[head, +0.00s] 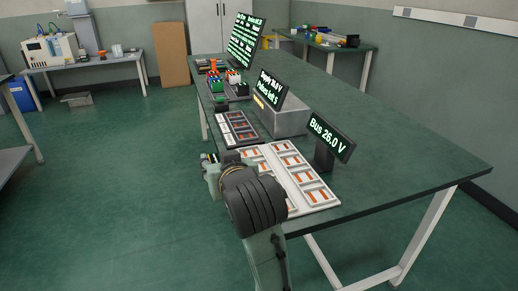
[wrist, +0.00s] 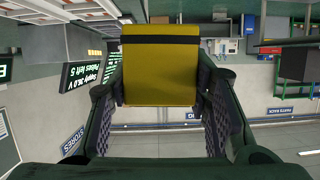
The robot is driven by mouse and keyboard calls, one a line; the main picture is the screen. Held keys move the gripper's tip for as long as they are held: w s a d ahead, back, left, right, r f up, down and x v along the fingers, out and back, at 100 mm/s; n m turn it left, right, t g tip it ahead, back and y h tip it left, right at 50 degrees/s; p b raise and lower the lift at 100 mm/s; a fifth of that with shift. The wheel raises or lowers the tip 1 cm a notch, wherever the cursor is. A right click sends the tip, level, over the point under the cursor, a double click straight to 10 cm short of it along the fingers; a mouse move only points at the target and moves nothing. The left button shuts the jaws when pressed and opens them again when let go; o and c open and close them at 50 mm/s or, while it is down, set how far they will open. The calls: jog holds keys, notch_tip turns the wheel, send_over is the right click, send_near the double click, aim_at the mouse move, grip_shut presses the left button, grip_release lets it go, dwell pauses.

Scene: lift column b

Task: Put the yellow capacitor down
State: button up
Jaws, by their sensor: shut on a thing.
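The yellow capacitor (wrist: 160,72), a yellow block with a dark band near one end, fills the upper middle of the wrist view. My gripper (wrist: 160,88) is shut on it, with one finger against each side. The capacitor is held up, and the wrist view shows nothing touching it except the fingers. In the head view my arm stands at the near left edge of the green workbench (head: 400,160). There my arm hides most of the gripper, and I cannot make out the capacitor.
A pale tray (head: 325,203) with orange-marked slots lies at the bench's near edge. Beyond it are a darker slotted tray (head: 237,128), a grey box (head: 290,122) and coloured parts (head: 234,78). The bench's right side is clear.

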jog(key=shift+w+d+r+p, duration=0.15)
jog(key=shift+w+p, duration=0.25)
jog(key=shift+p, duration=0.8)
jog(key=shift+w+d+f+h+p, duration=0.15)
jog(key=shift+d+f+h+p, duration=0.3)
jog(key=shift+p, duration=0.7)
jog(key=w+d+p, duration=0.1)
jog(key=w+d, duration=0.1)
jog(key=w, duration=0.2)
jog(key=w+d+f+p, duration=0.1)
jog(key=w+d, duration=0.1)
jog(key=w, duration=0.1)
jog(key=w+d+f+p, duration=0.1)
jog(key=w+d, duration=0.1)
jog(key=w, duration=0.2)
jog(key=shift+w+d, duration=0.35)
jog(key=shift+d, duration=0.05)
jog(key=shift+f+p, duration=0.4)
jog(key=shift+f, duration=1.4)
jog(key=shift+f, duration=0.1)
jog(key=o, duration=1.4)
jog(key=shift+f, duration=0.1)
